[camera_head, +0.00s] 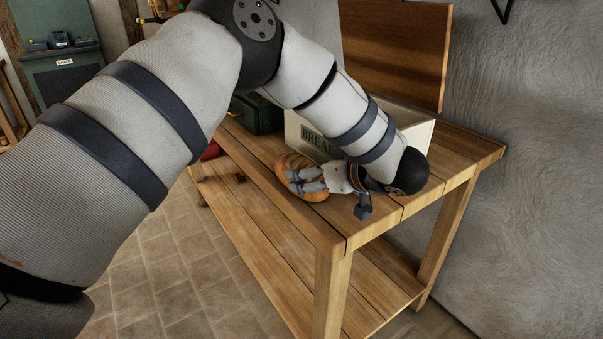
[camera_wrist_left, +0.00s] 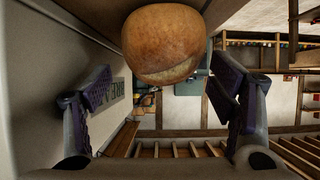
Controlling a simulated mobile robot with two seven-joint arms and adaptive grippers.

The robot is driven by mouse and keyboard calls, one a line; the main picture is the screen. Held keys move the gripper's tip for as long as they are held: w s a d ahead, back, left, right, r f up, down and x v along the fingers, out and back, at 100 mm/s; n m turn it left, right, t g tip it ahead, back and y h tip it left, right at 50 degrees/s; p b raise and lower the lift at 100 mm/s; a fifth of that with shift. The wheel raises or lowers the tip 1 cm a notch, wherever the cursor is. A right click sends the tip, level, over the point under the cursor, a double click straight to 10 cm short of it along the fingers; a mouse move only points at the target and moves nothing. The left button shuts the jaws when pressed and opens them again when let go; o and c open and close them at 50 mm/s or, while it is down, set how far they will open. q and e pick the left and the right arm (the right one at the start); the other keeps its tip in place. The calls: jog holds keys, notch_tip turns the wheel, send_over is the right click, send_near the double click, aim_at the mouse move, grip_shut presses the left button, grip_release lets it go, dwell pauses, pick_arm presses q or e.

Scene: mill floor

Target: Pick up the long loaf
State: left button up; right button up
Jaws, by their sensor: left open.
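A brown loaf (camera_head: 292,162) lies on the wooden table beside the bread box. My left gripper (camera_head: 293,181) reaches over the table from the box's right end and partly covers the loaf in the head view. In the left wrist view the loaf (camera_wrist_left: 163,45) shows a rounded end with a pale score, at the top centre. The fingers of my left gripper (camera_wrist_left: 160,88) are spread apart, with nothing held between them. The loaf's full length cannot be told from these views. My right gripper is not in view.
A cream bread box (camera_head: 412,128) with a BREAD label stands close behind the loaf, and its wall (camera_wrist_left: 35,85) runs close beside the gripper. A dark green case (camera_head: 262,115) sits further left on the table (camera_head: 395,215). A plaster wall rises behind.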

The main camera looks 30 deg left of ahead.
pick_arm(q)
jog(key=x, duration=0.5)
jog(key=shift+s+f, duration=0.1)
jog(key=shift+d, duration=0.1)
jog(key=c, duration=1)
